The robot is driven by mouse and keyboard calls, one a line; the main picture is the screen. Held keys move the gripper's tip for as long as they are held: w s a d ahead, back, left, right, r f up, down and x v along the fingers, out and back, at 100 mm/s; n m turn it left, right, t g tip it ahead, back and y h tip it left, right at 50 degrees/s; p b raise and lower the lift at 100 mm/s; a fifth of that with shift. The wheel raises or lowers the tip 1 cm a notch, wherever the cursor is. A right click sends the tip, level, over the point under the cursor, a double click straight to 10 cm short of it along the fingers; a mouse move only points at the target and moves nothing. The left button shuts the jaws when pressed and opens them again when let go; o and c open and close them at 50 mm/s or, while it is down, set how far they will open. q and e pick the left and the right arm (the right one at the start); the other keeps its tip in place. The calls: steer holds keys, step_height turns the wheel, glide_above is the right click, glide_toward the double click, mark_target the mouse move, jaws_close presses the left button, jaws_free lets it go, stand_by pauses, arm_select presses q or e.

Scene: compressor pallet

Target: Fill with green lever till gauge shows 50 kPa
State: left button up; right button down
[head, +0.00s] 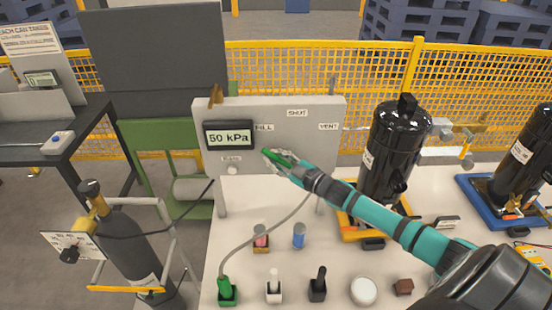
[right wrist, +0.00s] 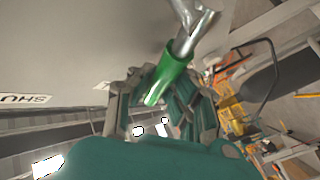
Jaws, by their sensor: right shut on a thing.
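The gauge (head: 229,137) on the upright grey panel (head: 285,108) reads 50 kPa. The green lever (head: 274,154) shows just right of and below the gauge, under the FILL label (head: 264,127). My right gripper (head: 287,164) is shut on the green lever. In the right wrist view the lever's green grip (right wrist: 170,76) lies between the fingers, with its bare metal shaft running up out of them. The lever's pivot is partly hidden by the gripper. My left gripper is not in view.
SHUT (head: 297,113) and VENT (head: 328,127) labels sit on the panel. A black tank (head: 396,150) stands right of it. The pale bench (head: 245,244) holds a green hose fitting (head: 227,291) and several small items in front. A gas cylinder (head: 122,245) stands at left.

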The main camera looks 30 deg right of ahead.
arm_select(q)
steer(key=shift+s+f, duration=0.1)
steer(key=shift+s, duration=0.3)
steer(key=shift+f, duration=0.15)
arm_select(e)
steer(key=shift+s+d+r+m+t+b, duration=0.25)
steer(key=shift+m+t+b, duration=0.35)
steer(key=shift+b, duration=0.45)
steer(key=d+m+t+b, duration=0.1)
steer(key=m+b, duration=0.1)
steer(key=s+d+r+m+t+b, duration=0.1)
steer(key=t+b, duration=0.1)
steer(key=shift+m, duration=0.4)
arm_select(q)
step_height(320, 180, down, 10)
steer(key=b, duration=0.4)
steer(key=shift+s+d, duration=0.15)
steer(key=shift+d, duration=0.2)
arm_select(e)
steer(key=shift+s+d+r+m+t+h, duration=0.25)
steer(key=shift+d+m+t+h, duration=0.25)
steer(key=shift+m, duration=0.35)
steer(key=shift+s+d+r+m+t+h, duration=0.1)
steer(key=shift+s+d+m+t+h, duration=0.2)
steer(key=shift+m+t+h, duration=0.45)
steer(key=shift+s+d+r+m+t+h, duration=0.25)
steer(key=shift+d+m+h, duration=0.2)
steer(key=shift+m, duration=0.55)
